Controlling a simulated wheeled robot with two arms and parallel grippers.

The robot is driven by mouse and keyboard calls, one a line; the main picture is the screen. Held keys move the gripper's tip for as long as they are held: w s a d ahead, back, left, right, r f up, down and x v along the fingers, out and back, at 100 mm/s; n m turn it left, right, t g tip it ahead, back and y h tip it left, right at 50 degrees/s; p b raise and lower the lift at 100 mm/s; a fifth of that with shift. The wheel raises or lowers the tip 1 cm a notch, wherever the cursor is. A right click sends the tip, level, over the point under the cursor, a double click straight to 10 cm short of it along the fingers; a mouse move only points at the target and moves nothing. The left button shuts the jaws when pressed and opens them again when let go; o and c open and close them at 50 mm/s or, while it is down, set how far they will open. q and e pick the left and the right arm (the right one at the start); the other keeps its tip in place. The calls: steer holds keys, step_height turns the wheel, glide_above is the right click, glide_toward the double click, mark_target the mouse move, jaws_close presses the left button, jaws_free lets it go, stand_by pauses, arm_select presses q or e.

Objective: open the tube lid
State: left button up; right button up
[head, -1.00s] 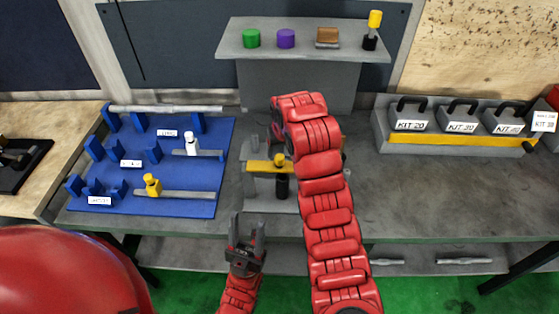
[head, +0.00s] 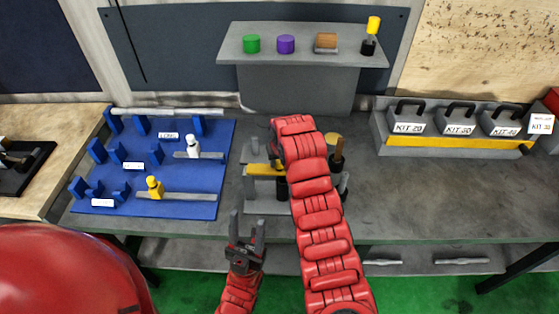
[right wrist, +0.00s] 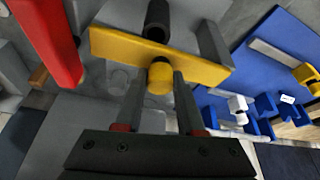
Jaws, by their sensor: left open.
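A black tube (head: 282,188) stands in a yellow holder bar (head: 262,170) on a grey stand. Its lower part shows in the head view; its top is behind my right arm. In the right wrist view the tube (right wrist: 157,20) passes through the yellow bar (right wrist: 110,45), and its yellow lid (right wrist: 159,80) is on the near side. My right gripper (right wrist: 161,76) has its two fingers around the lid, one on each side; I cannot tell whether they touch it. My left gripper (head: 247,224) is open and empty, in front of the bench edge, apart from the stand.
A blue rack (head: 130,205) with white and yellow bottles lies left. A raised shelf (head: 350,58) at the back carries green and purple cylinders, a brown block and another yellow-capped black tube (head: 370,45). Grey kit boxes (head: 410,122) stand right.

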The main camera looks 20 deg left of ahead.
jaws_close()
stand_by(1.1)
